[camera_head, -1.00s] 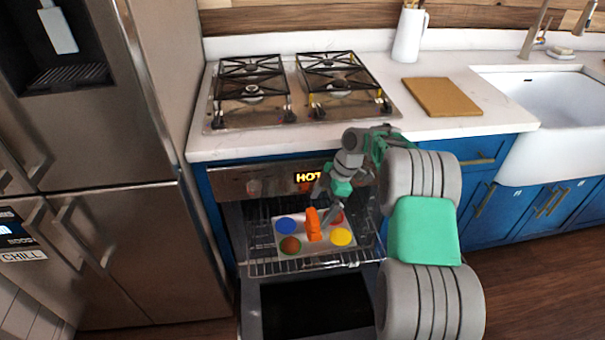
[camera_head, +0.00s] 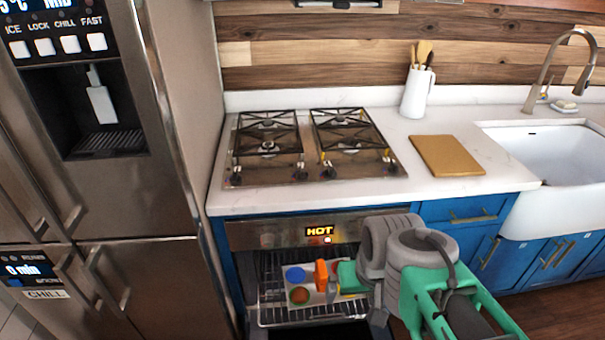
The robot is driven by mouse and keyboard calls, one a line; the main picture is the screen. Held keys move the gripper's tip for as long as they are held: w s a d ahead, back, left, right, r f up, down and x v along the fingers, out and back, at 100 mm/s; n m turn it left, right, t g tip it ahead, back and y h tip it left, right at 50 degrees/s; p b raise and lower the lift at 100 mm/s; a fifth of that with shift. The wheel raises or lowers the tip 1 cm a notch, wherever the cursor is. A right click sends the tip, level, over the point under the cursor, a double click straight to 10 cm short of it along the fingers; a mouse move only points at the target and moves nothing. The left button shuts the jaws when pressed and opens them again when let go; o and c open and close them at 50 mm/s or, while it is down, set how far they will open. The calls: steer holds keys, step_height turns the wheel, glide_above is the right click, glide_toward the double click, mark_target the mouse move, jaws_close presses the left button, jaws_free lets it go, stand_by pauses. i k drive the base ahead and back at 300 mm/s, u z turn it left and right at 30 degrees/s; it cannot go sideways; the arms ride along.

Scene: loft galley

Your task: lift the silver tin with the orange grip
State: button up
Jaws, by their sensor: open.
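The silver tin (camera_head: 313,297) lies on the rack inside the open oven. It holds a blue round and a brown round with a green rim; its right part is hidden by my arm. The orange grip (camera_head: 321,274) stands up from the tin's middle. My gripper (camera_head: 332,286) is open, close by the right side of the orange grip. My arm hides much of it, so I cannot tell whether the fingers touch or straddle the grip.
The oven rack (camera_head: 277,315) is around the tin, under the hot display (camera_head: 320,231). The counter edge and gas hob (camera_head: 315,150) are above. The steel fridge (camera_head: 150,280) is close on the left. A cutting board (camera_head: 446,155), white jug (camera_head: 417,95) and sink (camera_head: 560,150) are right.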

mark_target(320, 274)
steer(key=z, duration=0.05)
steer(key=k, duration=0.65)
steer(key=u, duration=2.25)
steer(key=i, duration=2.2)
steer(key=z, duration=2.7)
steer(key=i, duration=0.5)
